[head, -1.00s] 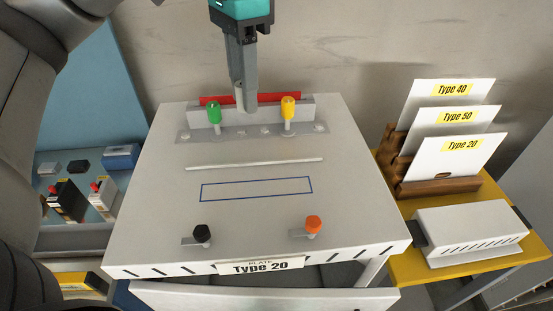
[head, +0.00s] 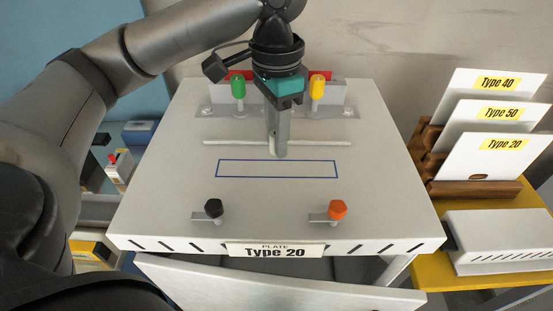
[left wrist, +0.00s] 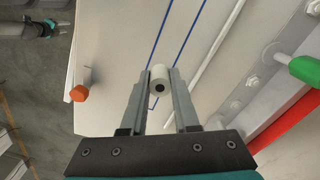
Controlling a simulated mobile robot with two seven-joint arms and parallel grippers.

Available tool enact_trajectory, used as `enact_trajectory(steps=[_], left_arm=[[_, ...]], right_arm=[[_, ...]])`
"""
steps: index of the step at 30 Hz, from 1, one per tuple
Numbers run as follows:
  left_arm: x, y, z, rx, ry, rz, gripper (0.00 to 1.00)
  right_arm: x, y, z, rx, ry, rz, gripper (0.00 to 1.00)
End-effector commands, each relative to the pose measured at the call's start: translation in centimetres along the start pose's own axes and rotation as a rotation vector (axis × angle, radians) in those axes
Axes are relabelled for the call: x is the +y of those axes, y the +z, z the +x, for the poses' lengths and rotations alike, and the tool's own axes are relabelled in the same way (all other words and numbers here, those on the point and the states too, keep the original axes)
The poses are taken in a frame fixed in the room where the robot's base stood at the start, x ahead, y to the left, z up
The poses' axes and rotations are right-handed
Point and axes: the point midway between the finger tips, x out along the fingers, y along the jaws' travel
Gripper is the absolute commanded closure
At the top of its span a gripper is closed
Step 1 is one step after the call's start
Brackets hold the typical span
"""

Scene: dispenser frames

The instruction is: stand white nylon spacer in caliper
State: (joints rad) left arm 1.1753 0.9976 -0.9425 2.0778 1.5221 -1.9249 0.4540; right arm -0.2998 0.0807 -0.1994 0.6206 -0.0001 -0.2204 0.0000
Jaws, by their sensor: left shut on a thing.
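The white nylon spacer (left wrist: 160,79) is a short white cylinder with a dark hole. It sits between the fingertips of my left gripper (left wrist: 162,84), which is shut on it. In the head view my left gripper (head: 278,154) points down over the white plate top (head: 170,190), between the thin white rod (head: 225,143) and the blue outlined rectangle (head: 218,169). The spacer is mostly hidden there by the fingers. I cannot tell which part is the caliper. A grey arm part at the left wrist view's upper left may be my right gripper (left wrist: 40,28), too small to read.
A rear metal bracket (head: 210,111) carries a green knob (head: 238,88) and a yellow knob (head: 317,86). A black knob (head: 213,207) and an orange knob (head: 337,208) stand at the front. Type cards in a wooden rack (head: 475,187) stand right. The blue rectangle is clear.

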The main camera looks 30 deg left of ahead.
Motion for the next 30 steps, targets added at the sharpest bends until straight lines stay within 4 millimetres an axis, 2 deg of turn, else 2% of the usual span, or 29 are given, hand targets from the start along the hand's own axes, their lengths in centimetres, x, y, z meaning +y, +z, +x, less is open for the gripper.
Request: enact_trajectory(steps=[5, 12, 24, 25, 30], left_arm=[[0.0, 0.0, 1.2, -0.001, 0.0, -0.001, 1.0], [0.0, 0.1, 4.6, -0.002, -0.001, 0.001, 1.0], [0.0, 0.0, 5.1, -0.001, 0.0, 0.0, 1.0], [0.0, 0.0, 5.1, 0.001, -0.001, 0.0, 0.68], [0.0, 0.0, 5.1, 0.0, -0.001, 0.0, 0.49]], right_arm=[[0.0, -0.1, 0.2, 0.002, 0.0, -0.001, 0.5], [0.0, 0.0, 0.7, 0.002, -0.001, -0.001, 0.5], [-0.1, 0.0, 0.4, 0.002, -0.001, -0.001, 0.5], [-0.1, 0.0, 0.5, 0.002, -0.001, -0.001, 0.5], [-0.1, 0.0, 0.5, 0.001, -0.001, -0.001, 0.5]])
